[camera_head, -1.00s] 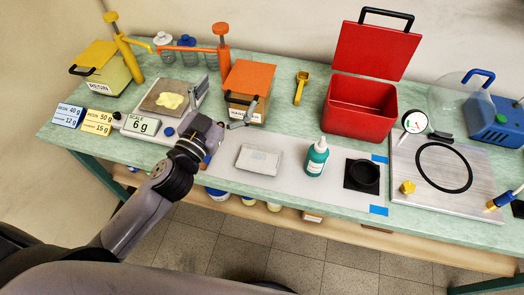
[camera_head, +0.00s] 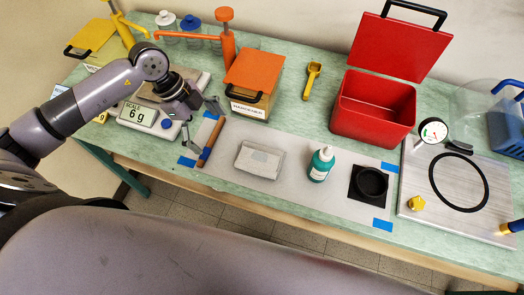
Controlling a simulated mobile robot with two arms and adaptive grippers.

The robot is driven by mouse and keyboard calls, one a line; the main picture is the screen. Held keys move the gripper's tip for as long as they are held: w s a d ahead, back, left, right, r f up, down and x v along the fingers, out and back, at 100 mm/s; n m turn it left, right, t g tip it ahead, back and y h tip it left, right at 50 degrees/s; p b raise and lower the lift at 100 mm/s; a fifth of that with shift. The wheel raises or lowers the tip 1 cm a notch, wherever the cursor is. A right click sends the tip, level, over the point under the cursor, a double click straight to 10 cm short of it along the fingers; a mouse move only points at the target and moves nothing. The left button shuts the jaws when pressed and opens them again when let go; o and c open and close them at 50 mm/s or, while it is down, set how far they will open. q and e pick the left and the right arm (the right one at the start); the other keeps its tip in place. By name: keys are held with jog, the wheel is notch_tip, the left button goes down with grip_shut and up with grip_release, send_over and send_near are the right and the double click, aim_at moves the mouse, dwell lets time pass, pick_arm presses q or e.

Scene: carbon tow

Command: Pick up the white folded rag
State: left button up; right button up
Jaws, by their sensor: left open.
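The white folded rag (camera_head: 259,160) lies flat on the pale grey mat (camera_head: 300,150) in the middle of the bench, in the head view. A lighter patch shows on its top. My left gripper (camera_head: 202,120) is open, to the left of the rag and a little farther back, beside the scale. Its fingers are apart and hold nothing. The rag is fully in sight and apart from the gripper. My right gripper is not in view.
A brown-handled tool (camera_head: 210,141) lies between gripper and rag. A green bottle (camera_head: 320,163) and black ring (camera_head: 370,183) stand right of it. The hardener box (camera_head: 252,80), red box (camera_head: 372,106) and scale (camera_head: 137,114) stand around. Mat around the rag is clear.

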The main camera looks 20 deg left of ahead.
pick_arm(q)
jog(key=shift+w+d, duration=0.1)
jog(key=p, duration=0.4)
send_over(260, 154)
jog(key=a, duration=0.2)
jog(key=shift+a, duration=0.15)
jog(key=shift+p+x, duration=0.45)
jog(key=shift+x, duration=2.15)
jog(key=shift+c, duration=0.4)
jog(key=c, duration=1.1)
jog(key=shift+o, duration=0.2)
jog(key=shift+r, duration=0.15)
